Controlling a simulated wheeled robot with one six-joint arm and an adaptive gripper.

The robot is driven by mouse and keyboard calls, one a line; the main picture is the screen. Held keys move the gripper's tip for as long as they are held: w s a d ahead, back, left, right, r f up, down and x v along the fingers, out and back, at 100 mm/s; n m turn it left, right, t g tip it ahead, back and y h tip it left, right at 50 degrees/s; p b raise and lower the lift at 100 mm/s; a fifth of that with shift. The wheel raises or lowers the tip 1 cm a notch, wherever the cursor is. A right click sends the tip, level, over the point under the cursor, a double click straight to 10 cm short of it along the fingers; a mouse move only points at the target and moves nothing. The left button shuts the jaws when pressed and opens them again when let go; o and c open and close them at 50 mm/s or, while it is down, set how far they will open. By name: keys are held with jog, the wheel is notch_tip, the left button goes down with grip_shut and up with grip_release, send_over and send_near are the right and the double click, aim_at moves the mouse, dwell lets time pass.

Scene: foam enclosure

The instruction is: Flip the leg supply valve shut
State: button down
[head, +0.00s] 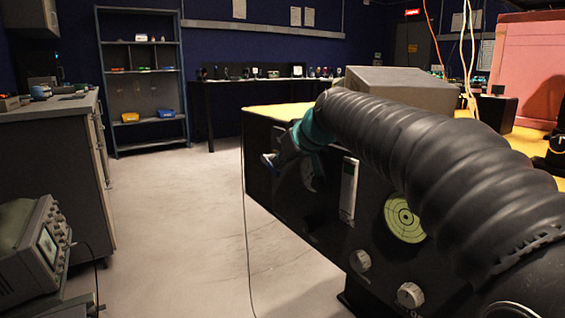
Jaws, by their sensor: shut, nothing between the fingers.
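The black front panel (325,215) of a foam-topped enclosure faces me at the centre right. My ribbed dark arm reaches across it from the right, ending in a teal wrist. My gripper (270,162) is at the panel's left end, small, dark and shut with nothing in it. I cannot make out the leg supply valve for sure; it may be hidden behind my wrist and gripper. Whether my gripper touches anything there is not clear.
The panel carries a pale upright strip (348,188), a round green dial (404,218) and two knobs (360,261). A grey box (395,85) sits on top. A cabinet (55,170) and an oscilloscope (35,250) stand at left. The pale floor (175,230) between is clear, except for a thin cable.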

jog(key=p+v, duration=0.2)
jog(key=v, duration=1.1)
jog(key=shift+w+r, duration=0.15)
jog(key=shift+r, duration=0.2)
jog(key=shift+a, duration=0.15)
jog(key=s+d+f+m+g+h, duration=0.1)
jog(key=s+d+f+m+h, duration=0.1)
jog(key=s+d+f, duration=0.3)
jog(key=s+d+f+m+h, duration=0.2)
jog(key=s+d+f, duration=0.4)
jog(key=s+f, duration=0.7)
jog(key=s+d+f+m+g+h, duration=0.1)
jog(key=s+d+f+m+h, duration=0.1)
jog(key=s+d+f, duration=0.3)
jog(key=s+f+m, duration=0.1)
jog(key=s+f, duration=0.3)
jog(key=f, duration=0.1)
jog(key=shift+d+f+m+g+h, duration=0.3)
jog(key=shift+f+m, duration=0.05)
jog(key=shift+m, duration=0.05)
